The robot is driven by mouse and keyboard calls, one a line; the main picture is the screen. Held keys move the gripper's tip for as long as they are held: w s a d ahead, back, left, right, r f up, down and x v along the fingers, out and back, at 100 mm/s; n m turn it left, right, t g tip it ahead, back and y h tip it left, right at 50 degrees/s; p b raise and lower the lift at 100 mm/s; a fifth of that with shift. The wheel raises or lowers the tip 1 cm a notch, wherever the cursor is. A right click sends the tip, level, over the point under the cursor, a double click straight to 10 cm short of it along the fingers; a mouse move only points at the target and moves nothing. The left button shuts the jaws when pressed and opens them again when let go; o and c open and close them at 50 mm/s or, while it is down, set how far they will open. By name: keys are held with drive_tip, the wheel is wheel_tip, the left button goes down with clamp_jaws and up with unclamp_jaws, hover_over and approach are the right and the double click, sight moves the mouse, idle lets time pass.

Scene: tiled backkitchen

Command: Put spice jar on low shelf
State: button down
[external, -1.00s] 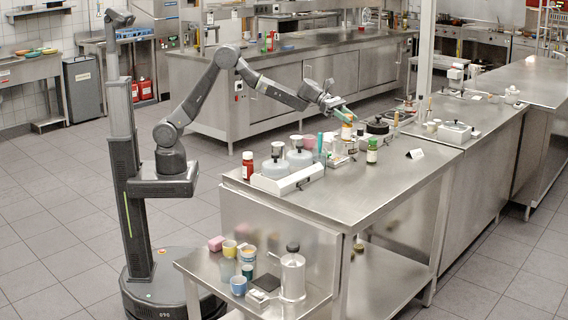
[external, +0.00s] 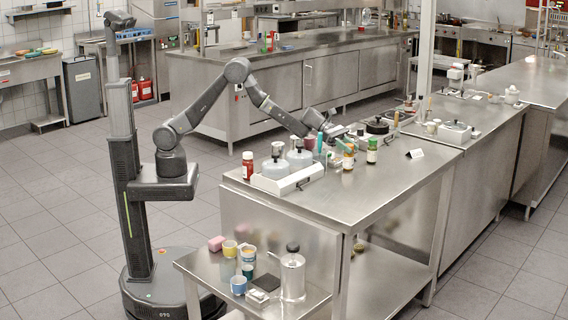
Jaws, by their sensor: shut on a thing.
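A small jar with an orange-and-white body (external: 348,160) is at the counter's middle, directly under my gripper (external: 347,145). My gripper is shut on it; the fingers are small and partly hidden, and I cannot tell whether the jar touches the counter. A green-labelled jar with a white band (external: 372,151) stands just to its right. A red jar with a white cap (external: 248,166) stands at the counter's left edge. A low steel shelf (external: 392,278) runs under the counter, its visible front part bare.
A white tray (external: 290,182) with lidded canisters stands left of the held jar. The counter's front (external: 345,195) is clear.

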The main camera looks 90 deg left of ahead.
drive_tip(key=shift+f, duration=0.15)
drive_tip(key=c, duration=1)
unclamp_jaws()
drive_tip(key=shift+s+a+r, duration=0.1)
drive_tip(key=shift+r, duration=0.2)
drive_tip(key=b+v, duration=0.2)
drive_tip(key=v, duration=0.9)
drive_tip(key=shift+o, duration=0.6)
drive_tip(key=shift+s+a+r, duration=0.15)
drive_tip(key=shift+s+a, duration=0.05)
drive_tip(key=shift+s, duration=0.1)
